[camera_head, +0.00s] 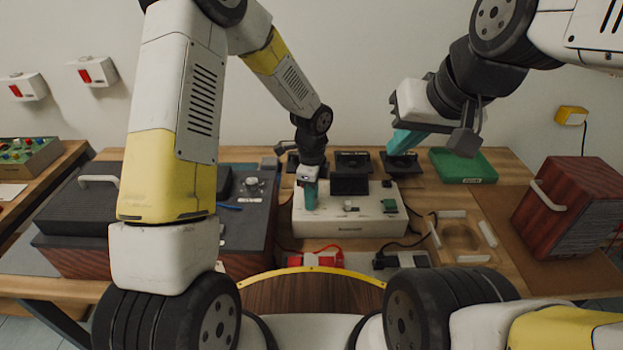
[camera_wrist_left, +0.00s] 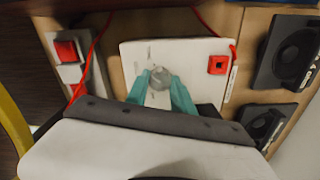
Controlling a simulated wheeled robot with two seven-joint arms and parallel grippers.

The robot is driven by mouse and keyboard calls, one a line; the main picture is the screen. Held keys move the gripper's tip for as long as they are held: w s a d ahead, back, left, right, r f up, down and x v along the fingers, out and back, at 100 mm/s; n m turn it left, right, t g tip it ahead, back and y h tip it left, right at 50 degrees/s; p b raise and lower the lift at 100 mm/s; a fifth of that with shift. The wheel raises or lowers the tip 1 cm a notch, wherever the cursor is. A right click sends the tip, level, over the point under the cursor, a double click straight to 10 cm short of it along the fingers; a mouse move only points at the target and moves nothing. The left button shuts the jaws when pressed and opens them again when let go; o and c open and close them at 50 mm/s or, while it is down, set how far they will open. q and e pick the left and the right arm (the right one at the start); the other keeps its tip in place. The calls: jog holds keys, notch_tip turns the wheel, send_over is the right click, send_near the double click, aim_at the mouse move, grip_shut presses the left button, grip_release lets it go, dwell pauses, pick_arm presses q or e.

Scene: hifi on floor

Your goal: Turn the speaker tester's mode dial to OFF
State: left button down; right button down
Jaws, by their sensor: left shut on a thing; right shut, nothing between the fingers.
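The speaker tester (camera_head: 350,226) is a white box in the middle of the bench; it also shows in the left wrist view (camera_wrist_left: 190,50). Its round grey mode dial (camera_wrist_left: 159,76) sits between the teal fingers of my left gripper (camera_wrist_left: 159,90) in the left wrist view. My left gripper (camera_head: 310,197) reaches down onto the left part of the tester and is shut on the dial. The fingers hide the dial in the head view, and I cannot read its setting. My right gripper (camera_head: 401,144) is shut and empty, raised behind the tester to the right.
Dark speaker units (camera_head: 353,162) stand behind the tester. A green tray (camera_head: 462,165) lies at the back right. A wooden speaker box (camera_head: 572,209) with a handle stands far right. A red switch box (camera_head: 316,259) and cables lie in front. A dark cabinet (camera_head: 249,212) stands left.

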pick_arm(q)
jog(key=n, duration=0.5)
jog(key=shift+w+n, duration=0.1)
jog(key=shift+n, duration=0.3)
jog(key=n, duration=1)
jog(key=shift+n, duration=0.4)
jog(key=n, duration=0.5)
jog(key=shift+n, duration=0.4)
jog(key=c, duration=1.1)
grip_release()
